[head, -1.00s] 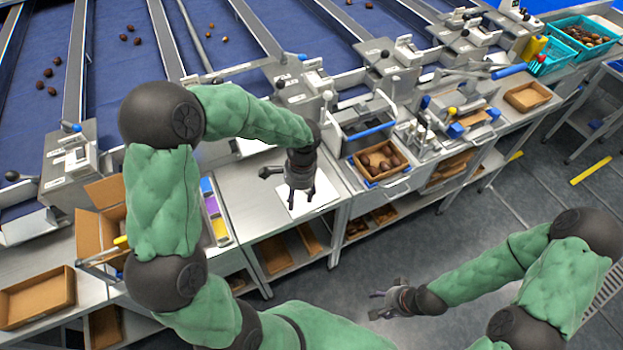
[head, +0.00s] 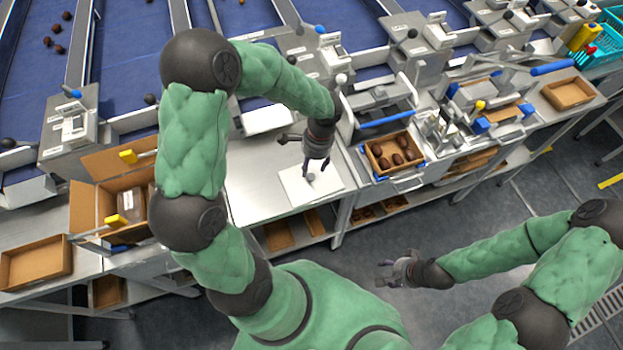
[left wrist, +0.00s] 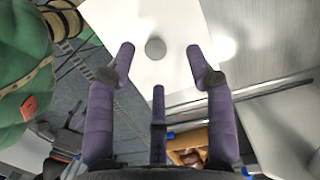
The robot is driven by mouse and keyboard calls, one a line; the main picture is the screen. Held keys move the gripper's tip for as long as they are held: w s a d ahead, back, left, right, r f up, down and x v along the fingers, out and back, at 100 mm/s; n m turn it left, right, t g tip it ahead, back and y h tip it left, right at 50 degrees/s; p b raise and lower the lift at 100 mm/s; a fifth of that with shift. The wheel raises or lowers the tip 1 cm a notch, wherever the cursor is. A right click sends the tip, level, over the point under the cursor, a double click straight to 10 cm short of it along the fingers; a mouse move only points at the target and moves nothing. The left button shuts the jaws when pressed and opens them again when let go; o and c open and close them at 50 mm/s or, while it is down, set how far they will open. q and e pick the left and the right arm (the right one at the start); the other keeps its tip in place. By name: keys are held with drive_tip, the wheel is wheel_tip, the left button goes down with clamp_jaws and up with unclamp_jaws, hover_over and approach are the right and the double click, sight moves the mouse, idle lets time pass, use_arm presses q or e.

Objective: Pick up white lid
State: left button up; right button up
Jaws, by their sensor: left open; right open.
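The white lid (head: 297,190) is a flat white square with a small round grey knob (head: 310,177). It lies on the metal worktable in the head view. The lid also fills the upper middle of the left wrist view (left wrist: 140,25), with the grey knob (left wrist: 155,48) between the fingertips in the picture. My left gripper (head: 315,173) is open and points down over the lid. Its fingers (left wrist: 160,52) are spread and empty; I cannot tell how far above the knob they are. My right gripper (head: 385,274) is open and empty, away from the table over the floor.
A tray of dates (head: 422,166) stands right of the lid, by a blue-handled press (head: 385,121). An open cardboard box (head: 84,209) and an empty tray (head: 37,262) are at the left. Bare worktable (head: 250,185) lies left of the lid.

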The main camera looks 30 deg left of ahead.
sight(311, 176)
use_arm(q)
drive_tip(key=f, duration=0.3)
drive_tip(key=f+b, duration=0.1)
drive_tip(key=f, duration=0.1)
drive_tip(key=shift+s+d, duration=0.15)
drive_tip(key=shift+s, duration=0.25)
drive_tip(key=shift+r, duration=0.1)
drive_tip(key=c, duration=1.1)
